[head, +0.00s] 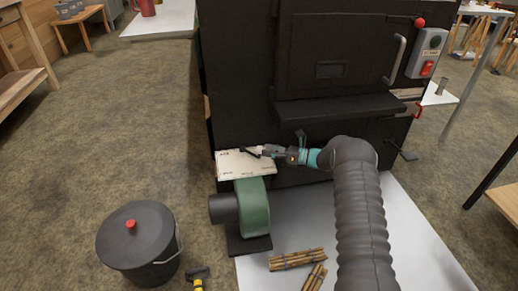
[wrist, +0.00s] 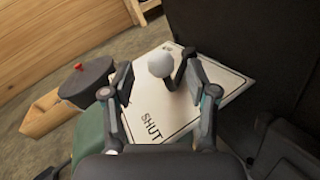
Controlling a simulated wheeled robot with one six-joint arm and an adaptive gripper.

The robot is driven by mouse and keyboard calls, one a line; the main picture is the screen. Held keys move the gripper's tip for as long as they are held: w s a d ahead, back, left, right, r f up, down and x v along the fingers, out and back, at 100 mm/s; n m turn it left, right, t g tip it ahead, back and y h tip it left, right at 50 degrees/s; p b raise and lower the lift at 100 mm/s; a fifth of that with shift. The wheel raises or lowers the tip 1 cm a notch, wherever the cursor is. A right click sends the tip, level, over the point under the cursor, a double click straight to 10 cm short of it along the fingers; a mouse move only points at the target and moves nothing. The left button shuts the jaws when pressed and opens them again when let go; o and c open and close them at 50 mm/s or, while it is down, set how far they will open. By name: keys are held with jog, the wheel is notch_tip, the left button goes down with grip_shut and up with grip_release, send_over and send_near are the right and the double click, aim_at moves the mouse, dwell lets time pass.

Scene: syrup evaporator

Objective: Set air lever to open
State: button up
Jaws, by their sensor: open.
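The air lever (wrist: 183,62) is a dark bent arm with a pale round knob (wrist: 160,64), set over a white label plate (wrist: 165,100). The word SHUT reads at the plate's near end in the wrist view; other lettering is hidden or too small. The plate (head: 232,171) also shows in the head view, above a green blower housing (head: 253,205) at the front of the black evaporator. My gripper (wrist: 157,82) is open, its two fingers on either side of the knob. I cannot tell whether either finger touches it. In the head view my gripper (head: 268,152) reaches the plate from the right.
A black lidded bucket (head: 138,240) stands on the floor at left. Bundles of sticks (head: 296,259) lie on the pale floor sheet (head: 415,235). The evaporator's dark body (head: 240,80) rises close behind the plate. A yellow-handled tool (head: 198,284) lies near the bucket.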

aim_at(259, 149)
jog(key=shift+w+a, duration=0.2)
jog(key=shift+a, duration=0.85)
jog(key=shift+w+a, duration=0.15)
jog(key=shift+a, duration=0.85)
grip_shut()
